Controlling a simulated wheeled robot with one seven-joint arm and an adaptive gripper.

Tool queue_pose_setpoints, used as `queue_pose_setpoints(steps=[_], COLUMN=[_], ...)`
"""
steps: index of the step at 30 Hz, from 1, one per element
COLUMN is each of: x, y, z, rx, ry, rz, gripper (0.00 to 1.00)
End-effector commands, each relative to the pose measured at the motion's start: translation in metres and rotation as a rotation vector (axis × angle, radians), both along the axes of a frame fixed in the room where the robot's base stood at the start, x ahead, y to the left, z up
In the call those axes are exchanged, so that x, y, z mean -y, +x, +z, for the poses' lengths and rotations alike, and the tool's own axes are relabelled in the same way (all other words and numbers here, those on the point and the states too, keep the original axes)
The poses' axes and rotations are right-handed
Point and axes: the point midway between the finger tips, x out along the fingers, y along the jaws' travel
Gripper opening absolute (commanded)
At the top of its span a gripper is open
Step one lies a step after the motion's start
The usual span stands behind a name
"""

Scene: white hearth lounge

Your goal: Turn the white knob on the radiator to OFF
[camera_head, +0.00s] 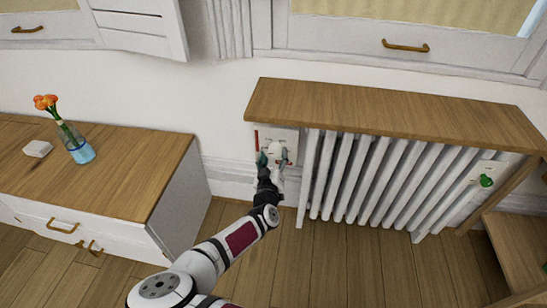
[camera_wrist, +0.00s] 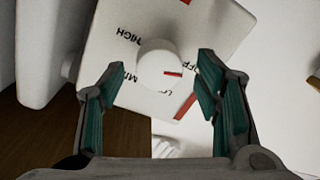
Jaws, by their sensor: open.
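The white knob (camera_wrist: 155,66) sits on a white dial plate (camera_wrist: 112,40) at the radiator's left end. It bears a short red mark that points right in the wrist view, towards the OFF lettering (camera_wrist: 191,66) or slightly below it. HIGH and partly hidden lettering show around the knob. My gripper (camera_wrist: 160,70) is open, with one green-padded finger on each side of the knob. I see gaps between fingers and knob in the wrist view. In the head view my gripper (camera_head: 272,160) is in front of the plate (camera_head: 279,137) and partly hides the knob.
The white radiator (camera_head: 365,180) stands under a wooden shelf (camera_head: 390,112) that overhangs the plate. A green knob (camera_head: 486,181) is at its right end. A wooden-topped cabinet (camera_head: 120,175) with a flower vase (camera_head: 80,152) and small white block (camera_head: 38,149) stands left. Floor between is clear.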

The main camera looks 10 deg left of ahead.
Motion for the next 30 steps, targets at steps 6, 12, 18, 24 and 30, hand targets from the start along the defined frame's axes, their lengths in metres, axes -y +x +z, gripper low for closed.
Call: queue_pose_setpoints(steps=[6,12,18,24,30], x=[0.0,0.0,0.0,0.0,0.0], y=[0.0,0.0,0.0,0.0,0.0], z=[0.01,0.044,0.078,0.097,0.1], rx=[0.002,0.003,0.001,0.0,0.0], ry=[0.0,0.002,0.002,0.001,0.0], rz=[0.0,-0.001,-0.002,-0.001,0.0], gripper=[0.57,0.57,0.57,0.57,0.57])
